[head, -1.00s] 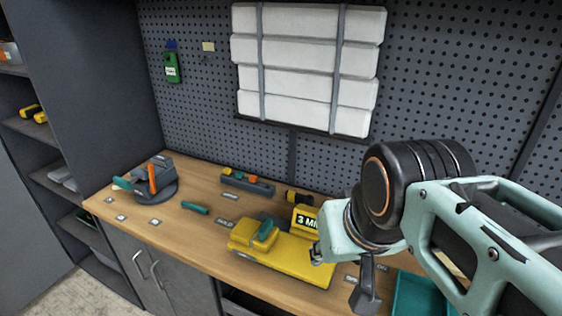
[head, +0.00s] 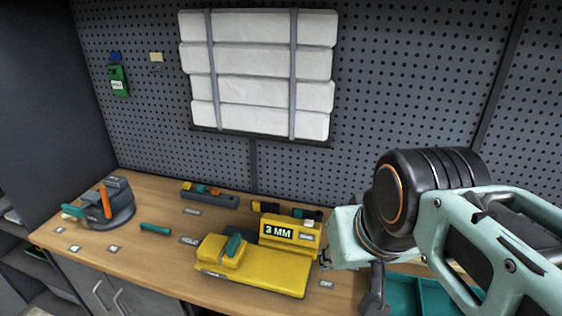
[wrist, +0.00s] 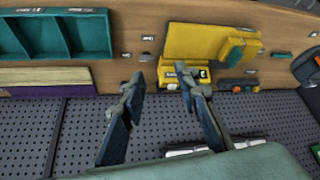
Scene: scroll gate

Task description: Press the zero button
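A teal tray (head: 417,288) lies to the right, partly behind my arm. A grey round-based tool (head: 108,207) stands at the bench's left. A teal bar (head: 155,229) and small labels lie between. A pegboard with strapped white packs (head: 262,75) rises behind.

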